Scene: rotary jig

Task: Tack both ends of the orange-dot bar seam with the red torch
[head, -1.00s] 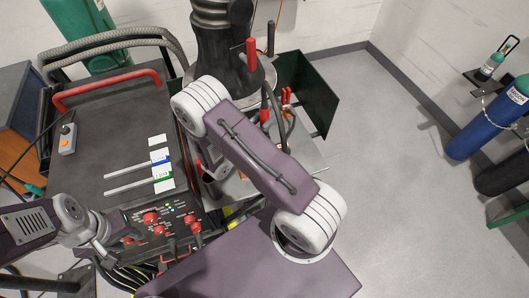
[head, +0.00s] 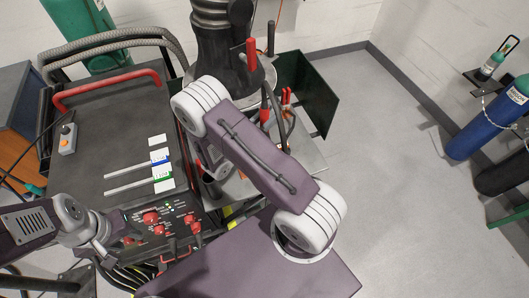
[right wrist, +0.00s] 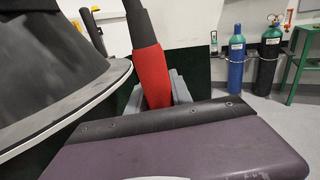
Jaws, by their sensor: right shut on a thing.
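The red torch (right wrist: 151,72) shows in the right wrist view as a red handle with a dark upper part, slightly tilted. My right gripper (right wrist: 157,96) is shut on it, with grey fingers on either side. In the head view my right arm crosses the middle and its gripper is mostly hidden; a red handle (head: 264,106) shows just beyond the arm. My left gripper (head: 103,252) is at the lower left beside the control panel, and its finger gap is unclear. I cannot make out the orange-dot bar or its seam.
A black bench top (head: 105,120) carries two pale rods with blue and green tags and a grey pendant (head: 67,139). A panel with red knobs (head: 152,218) is at its front. A dark column (head: 222,45) and a dark green panel (head: 306,92) stand behind my right arm. Open floor lies right.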

